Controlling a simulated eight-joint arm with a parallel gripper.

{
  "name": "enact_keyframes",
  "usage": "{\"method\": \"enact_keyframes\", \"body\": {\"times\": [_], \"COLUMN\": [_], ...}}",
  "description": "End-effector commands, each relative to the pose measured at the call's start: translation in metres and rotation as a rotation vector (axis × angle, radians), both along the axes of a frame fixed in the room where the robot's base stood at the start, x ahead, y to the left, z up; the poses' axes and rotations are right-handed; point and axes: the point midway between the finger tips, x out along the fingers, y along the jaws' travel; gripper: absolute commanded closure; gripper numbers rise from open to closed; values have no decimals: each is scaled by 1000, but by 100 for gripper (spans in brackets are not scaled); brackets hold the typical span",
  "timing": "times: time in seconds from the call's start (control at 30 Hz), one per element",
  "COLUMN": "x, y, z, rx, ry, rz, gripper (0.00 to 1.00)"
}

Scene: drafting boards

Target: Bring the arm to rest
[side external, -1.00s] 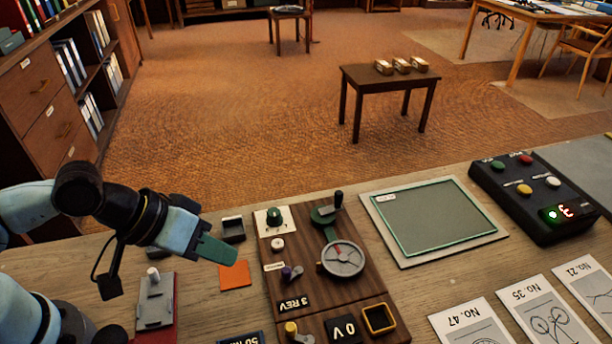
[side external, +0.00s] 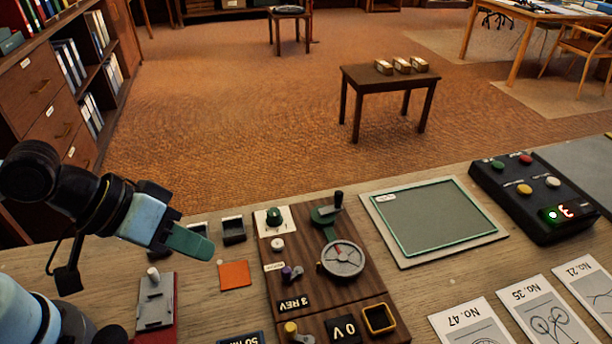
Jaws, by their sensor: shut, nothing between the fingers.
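My gripper (side external: 197,244), with green fingers, is at the left side of the bench in the side external view. It is shut and empty. It hangs above the bench top, up and left of an orange square (side external: 234,275). No object is in its fingers.
A wooden control panel (side external: 290,255) with knobs, a dial and a crank stands right of my gripper. A grey lever device (side external: 156,302) sits below it, and small dark trays (side external: 233,229) lie close by. Further right are a green-framed board (side external: 437,221), a button box (side external: 530,195) and numbered cards (side external: 472,326).

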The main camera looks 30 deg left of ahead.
Motion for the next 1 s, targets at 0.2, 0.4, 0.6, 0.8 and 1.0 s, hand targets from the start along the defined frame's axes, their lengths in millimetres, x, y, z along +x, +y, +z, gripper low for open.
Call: {"method": "enact_keyframes", "body": {"times": [0.2,0.4,0.6,0.8,1.0], "x": [0,8,46,69,75], "y": [0,9,64,126,151], "z": [0,1,9,17,19], "rx": [0,25,183,358,433], "ry": [0,-18,-98,-137,-142], "rz": [0,12,59,88,89], "gripper": [100,100,100,100,100]}}
